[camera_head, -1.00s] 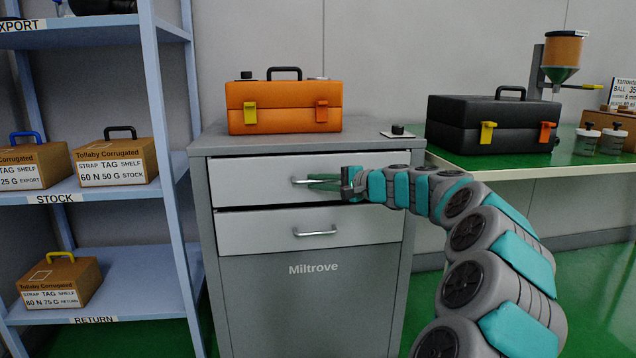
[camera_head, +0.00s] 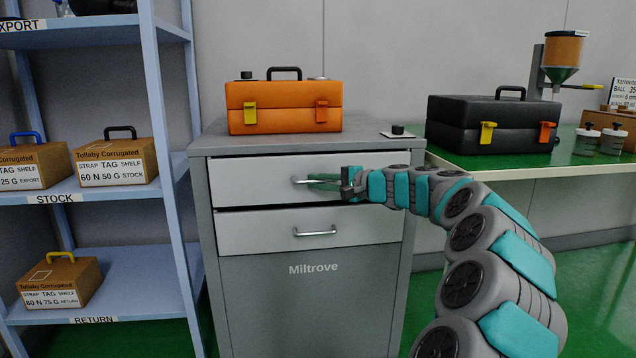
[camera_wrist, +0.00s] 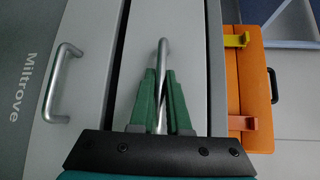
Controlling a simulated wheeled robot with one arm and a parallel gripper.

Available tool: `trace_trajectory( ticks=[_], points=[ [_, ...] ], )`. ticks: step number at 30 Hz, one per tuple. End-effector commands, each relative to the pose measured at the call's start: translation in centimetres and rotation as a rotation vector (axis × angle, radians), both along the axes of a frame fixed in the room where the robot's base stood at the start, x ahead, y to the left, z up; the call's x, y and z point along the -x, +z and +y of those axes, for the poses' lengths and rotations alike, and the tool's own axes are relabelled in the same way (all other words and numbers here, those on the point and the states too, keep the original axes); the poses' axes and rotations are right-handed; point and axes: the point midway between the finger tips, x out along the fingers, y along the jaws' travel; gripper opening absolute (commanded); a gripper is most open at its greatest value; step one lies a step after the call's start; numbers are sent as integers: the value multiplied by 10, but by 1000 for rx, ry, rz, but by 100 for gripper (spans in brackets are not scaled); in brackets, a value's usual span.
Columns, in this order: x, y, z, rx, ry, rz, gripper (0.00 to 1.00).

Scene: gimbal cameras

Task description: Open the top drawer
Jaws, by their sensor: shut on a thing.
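The top drawer (camera_head: 250,180) is the upper white front of the grey Miltrove cabinet (camera_head: 310,300). Its front stands only slightly out from the cabinet, if at all. My gripper (camera_head: 312,181) reaches in from the right at the top drawer's handle (camera_head: 298,182). In the wrist view, the green fingers (camera_wrist: 161,95) are closed on the silver bar of that handle (camera_wrist: 163,50), which runs between them. Part of the handle is hidden by the fingers.
A lower drawer with its own handle (camera_head: 315,233) sits beneath. An orange toolbox (camera_head: 285,108) and a small black knob on a plate (camera_head: 398,131) are on the cabinet top. Blue shelving (camera_head: 165,150) stands at left; a green bench (camera_head: 465,158) with a black toolbox (camera_head: 480,125) is at right.

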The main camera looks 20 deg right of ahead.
Motion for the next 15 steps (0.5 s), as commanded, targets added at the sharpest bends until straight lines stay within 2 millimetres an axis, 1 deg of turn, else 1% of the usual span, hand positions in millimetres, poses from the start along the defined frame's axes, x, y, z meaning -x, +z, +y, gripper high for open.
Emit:
trace_trajectory(
  ticks=[8,11,15],
  points=[
    [2,-1,1,0,1,1,0],
    [8,0,3,1,2,0,0],
    [23,-1,7,0,3,-2,0]
  ],
)
